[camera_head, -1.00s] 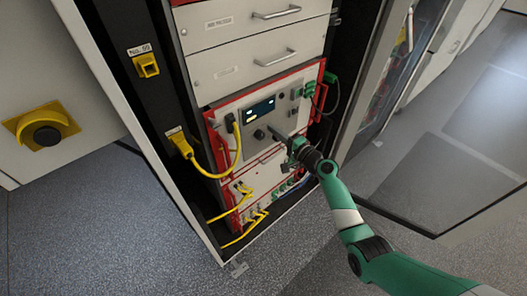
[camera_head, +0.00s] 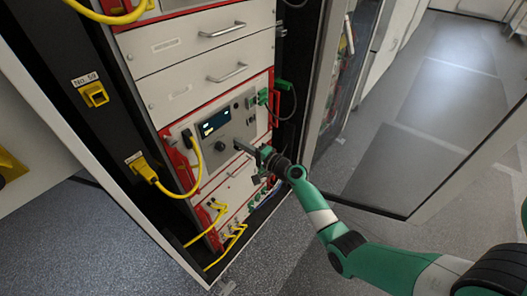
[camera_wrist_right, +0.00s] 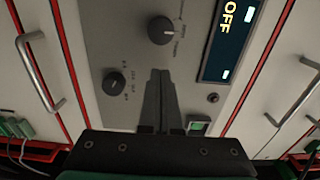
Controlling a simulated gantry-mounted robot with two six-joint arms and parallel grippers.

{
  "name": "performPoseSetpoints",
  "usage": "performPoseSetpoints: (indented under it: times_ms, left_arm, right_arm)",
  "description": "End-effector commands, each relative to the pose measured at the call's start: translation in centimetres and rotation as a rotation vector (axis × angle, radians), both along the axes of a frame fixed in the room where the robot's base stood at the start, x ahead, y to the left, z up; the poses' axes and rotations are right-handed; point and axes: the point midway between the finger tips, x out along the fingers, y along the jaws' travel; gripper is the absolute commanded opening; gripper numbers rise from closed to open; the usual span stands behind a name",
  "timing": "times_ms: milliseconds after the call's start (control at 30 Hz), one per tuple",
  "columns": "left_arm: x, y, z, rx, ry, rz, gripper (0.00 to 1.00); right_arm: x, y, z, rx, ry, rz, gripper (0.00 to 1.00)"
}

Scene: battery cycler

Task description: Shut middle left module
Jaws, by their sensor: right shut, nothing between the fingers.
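The module in the rack has a grey front panel (camera_head: 240,116) in a red frame, with a dark display (camera_head: 215,123) and knobs. In the right wrist view the display (camera_wrist_right: 229,40) reads "OFF", beside an upper knob (camera_wrist_right: 161,30) and a lower knob (camera_wrist_right: 115,82). My right gripper (camera_head: 241,147) is shut and empty, its fingertips in front of the panel's lower part. In the right wrist view the closed fingers (camera_wrist_right: 159,76) point at the panel between the knobs and a small green-lit square button (camera_wrist_right: 198,126). Whether they touch it cannot be told. My left gripper is out of view.
White drawers with handles (camera_head: 228,73) sit above the module. A yellow cable (camera_head: 177,192) loops from a yellow plug at left to the panel. Green connectors (camera_head: 264,97) and a dark cable are at its right. A glass cabinet door (camera_head: 378,110) stands open at right.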

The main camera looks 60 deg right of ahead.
Motion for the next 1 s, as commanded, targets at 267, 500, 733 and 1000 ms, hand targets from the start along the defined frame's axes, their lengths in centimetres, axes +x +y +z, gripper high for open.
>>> performPoseSetpoints:
  times_ms: [267,500,733,1000]
  left_arm:
    - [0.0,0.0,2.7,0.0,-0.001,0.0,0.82]
    - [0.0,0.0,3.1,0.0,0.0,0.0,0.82]
    - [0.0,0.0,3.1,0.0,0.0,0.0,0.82]
    - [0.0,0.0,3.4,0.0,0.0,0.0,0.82]
  right_arm:
    - [-7.1,1.6,0.3,0.001,0.0,-0.001,0.0]
    - [-9.9,2.3,0.1,0.0,-0.002,0.001,0.0]
    - [-10.0,2.3,0.1,0.0,-0.002,0.003,0.0]
    - [-9.3,3.3,0.4,-0.002,-0.003,0.026,0.0]
